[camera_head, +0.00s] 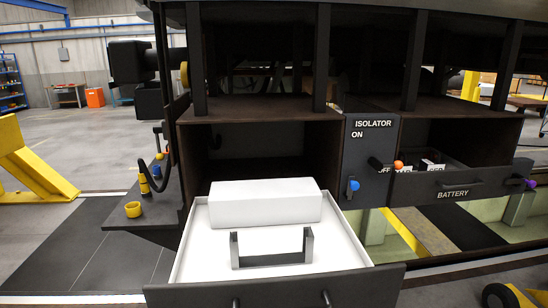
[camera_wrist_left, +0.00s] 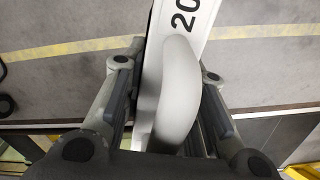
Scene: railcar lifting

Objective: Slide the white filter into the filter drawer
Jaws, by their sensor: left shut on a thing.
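The filter drawer (camera_head: 187,248) is pulled out of a dark bay in the head view. It has white inner walls and a dark front. A white block (camera_head: 264,203) lies at its back, near the bay opening. A dark U-shaped bracket (camera_head: 271,258) stands in front of the block. I cannot tell whether this block is the white filter. In the left wrist view my left gripper (camera_wrist_left: 168,105) is shut on a pale rounded piece (camera_wrist_left: 178,95). A white strip marked "20" (camera_wrist_left: 187,20) shows just beyond it. My right gripper is in neither view.
The isolator panel (camera_head: 369,165) with a blue knob stands right of the bay. The battery drawer (camera_head: 450,185) is farther right. A dark side shelf (camera_head: 150,205) with a yellow cup (camera_head: 133,209) is at left.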

